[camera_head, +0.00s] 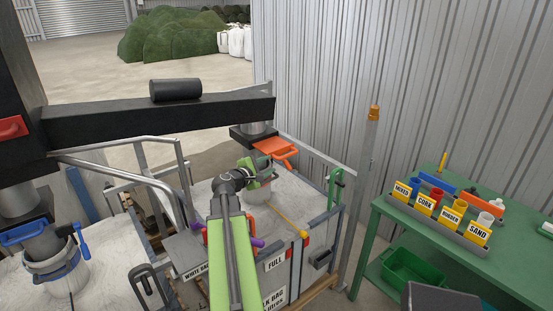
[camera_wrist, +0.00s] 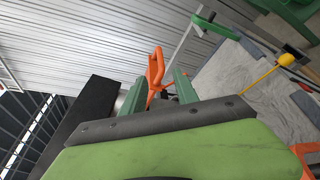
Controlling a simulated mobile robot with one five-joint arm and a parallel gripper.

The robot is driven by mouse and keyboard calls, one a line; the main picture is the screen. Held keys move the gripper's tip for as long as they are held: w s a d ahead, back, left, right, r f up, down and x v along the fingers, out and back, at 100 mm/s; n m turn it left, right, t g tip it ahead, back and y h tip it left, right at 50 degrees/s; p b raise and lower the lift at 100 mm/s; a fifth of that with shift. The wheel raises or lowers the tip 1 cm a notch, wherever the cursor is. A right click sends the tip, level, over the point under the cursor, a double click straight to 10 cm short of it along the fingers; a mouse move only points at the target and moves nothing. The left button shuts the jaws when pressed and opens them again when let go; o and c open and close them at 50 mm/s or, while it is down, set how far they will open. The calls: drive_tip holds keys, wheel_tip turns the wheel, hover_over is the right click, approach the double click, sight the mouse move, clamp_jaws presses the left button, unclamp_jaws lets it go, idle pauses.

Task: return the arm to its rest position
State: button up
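My arm in the head view reaches up from the bottom centre as a green link, bends at a dark joint and ends in my green gripper (camera_head: 262,166). It is stretched out over the pale bulk bag under the spout, close in front of an orange handle (camera_head: 276,149). In the wrist view the two grey-green fingers of my gripper (camera_wrist: 160,78) stand apart. The orange handle (camera_wrist: 156,66) shows in the gap between them, seemingly beyond the tips; I cannot tell whether they touch it. The fingertips are hard to make out in the head view.
A black beam (camera_head: 160,117) crosses above the bags. A green table (camera_head: 388,222) carries labelled cups. A yellow-knobbed rod (camera_head: 290,221) lies near my arm.

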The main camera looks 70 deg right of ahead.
drive_tip(key=shift+v, duration=0.9)
drive_tip(key=w+a+f+n+t, duration=0.1)
drive_tip(key=w+a+n+t, duration=0.15)
drive_tip(key=w+a, duration=0.7)
drive_tip(key=w+a+f+n+t, duration=0.1)
drive_tip(key=w+a+t, duration=0.3)
drive_tip(key=w, duration=1)
drive_tip(key=w+a+f+t+y, duration=0.1)
drive_tip(key=w+a+f+y, duration=0.15)
drive_tip(key=w+a, duration=0.45)
drive_tip(key=w+a+f+t+y, duration=0.1)
drive_tip(key=w+a+f, duration=0.25)
drive_tip(key=a, duration=0.85)
drive_tip(key=w+a+f+m+y, duration=0.1)
drive_tip(key=a+f+y, duration=0.2)
drive_tip(key=a, duration=0.7)
drive_tip(key=w+a+f+y, duration=0.1)
drive_tip(key=a+f+y, duration=0.15)
drive_tip(key=a, duration=0.75)
drive_tip(key=s+a+f+m+g+y, duration=0.2)
drive_tip(key=s+a+f+m+y, duration=0.1)
drive_tip(key=a, duration=0.5)
drive_tip(key=s+a+f+m+g+y, duration=0.2)
drive_tip(key=s+a, duration=0.4)
drive_tip(key=a, duration=0.3)
drive_tip(key=shift+f+m+g+y+b, duration=0.35)
drive_tip(key=shift+f+m+y, duration=0.2)
drive_tip(key=shift+y, duration=0.05)
